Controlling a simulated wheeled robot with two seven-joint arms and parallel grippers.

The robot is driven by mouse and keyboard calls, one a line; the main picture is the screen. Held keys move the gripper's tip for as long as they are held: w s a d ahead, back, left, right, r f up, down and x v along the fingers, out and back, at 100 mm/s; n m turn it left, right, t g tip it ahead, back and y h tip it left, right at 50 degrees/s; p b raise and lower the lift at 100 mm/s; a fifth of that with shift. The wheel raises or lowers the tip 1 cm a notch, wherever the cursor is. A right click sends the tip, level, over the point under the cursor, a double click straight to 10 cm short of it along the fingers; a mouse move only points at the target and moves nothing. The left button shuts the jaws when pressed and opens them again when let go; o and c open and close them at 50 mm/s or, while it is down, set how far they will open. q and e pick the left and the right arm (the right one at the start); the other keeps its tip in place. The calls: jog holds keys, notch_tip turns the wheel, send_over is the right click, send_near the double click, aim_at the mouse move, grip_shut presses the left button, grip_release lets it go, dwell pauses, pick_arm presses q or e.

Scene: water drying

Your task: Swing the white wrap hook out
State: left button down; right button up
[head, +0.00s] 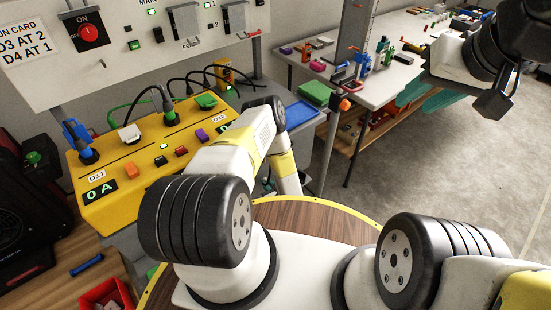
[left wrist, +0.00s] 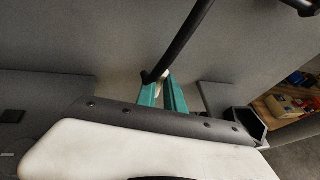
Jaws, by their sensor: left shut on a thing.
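My left gripper (left wrist: 163,92) shows in the left wrist view as two teal fingers, close together. It is shut on a small whitish piece (left wrist: 163,76), which looks like the white wrap hook and is mostly hidden by the fingers. A black cable or bar (left wrist: 186,38) runs down to it in front of a grey surface. In the head view my left arm hides this hook and the gripper's grip. My right gripper (head: 428,98) is at the upper right of the head view, with its two teal fingers apart and nothing visible between them.
A yellow power box (head: 125,190) with plugs and cables stands left of my left arm. A white control panel (head: 125,60) is behind it. A white table (head: 385,85) with small parts stands at the back. The floor (head: 400,165) at right is clear.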

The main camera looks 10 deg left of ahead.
pick_arm(q)
jog(key=shift+s+a+f+n+t+h, duration=0.2)
jog(key=shift+s+a+n+t, duration=0.1)
jog(key=shift+s+n+t, duration=0.25)
jog(key=shift+s+a+f+n+t+h, duration=0.15)
jog(key=shift+s+a+n+t+h, duration=0.15)
jog(key=shift+n, duration=0.45)
jog(key=c, duration=1.5)
grip_release()
jog(key=shift+w+r, duration=0.1)
jog(key=shift+o, duration=0.2)
jog(key=shift+d, duration=0.1)
